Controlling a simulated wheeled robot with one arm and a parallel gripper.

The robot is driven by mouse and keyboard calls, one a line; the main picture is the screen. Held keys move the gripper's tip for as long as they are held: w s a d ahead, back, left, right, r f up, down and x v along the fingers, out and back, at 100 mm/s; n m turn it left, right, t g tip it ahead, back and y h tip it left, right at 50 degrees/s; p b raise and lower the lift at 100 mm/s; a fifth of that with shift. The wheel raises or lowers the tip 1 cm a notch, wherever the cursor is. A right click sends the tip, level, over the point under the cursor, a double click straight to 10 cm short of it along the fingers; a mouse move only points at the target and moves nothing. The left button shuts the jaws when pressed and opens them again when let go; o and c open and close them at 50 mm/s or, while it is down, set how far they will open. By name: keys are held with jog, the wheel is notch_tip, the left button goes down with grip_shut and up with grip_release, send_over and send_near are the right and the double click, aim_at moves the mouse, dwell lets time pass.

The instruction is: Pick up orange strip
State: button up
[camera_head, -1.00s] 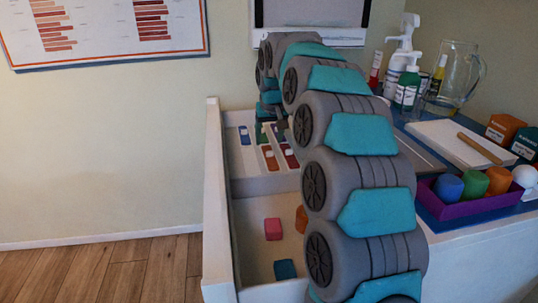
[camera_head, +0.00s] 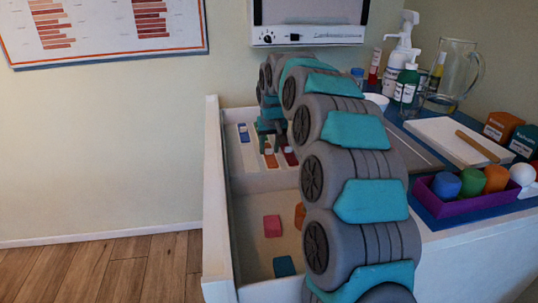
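An orange strip (camera_head: 271,161) with a pale patch at its far end lies in the back compartment of the open white drawer (camera_head: 215,200). A blue strip (camera_head: 244,133) lies to its left and a dark red strip (camera_head: 291,158) to its right. My gripper (camera_head: 271,149) points down over the far end of the orange strip. Its two dark fingers look apart, with a gap between them. It is too small to tell whether the fingertips touch the strip. My arm hides the right part of the drawer.
On the top at right stand a purple tray (camera_head: 462,210) with coloured pieces, a glass jug (camera_head: 455,75), bottles and a white board (camera_head: 450,136).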

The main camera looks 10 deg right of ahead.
aim_at(269, 149)
grip_shut()
jog(key=shift+r, duration=0.1)
dwell(0.3)
jog(key=shift+r, duration=1.75)
jog(key=s+r+b, duration=0.1)
jog(key=s, duration=1.5)
jog(key=shift+d+r+b, duration=0.3)
jog(key=shift+d+b, duration=0.05)
jog(key=shift+b, duration=0.05)
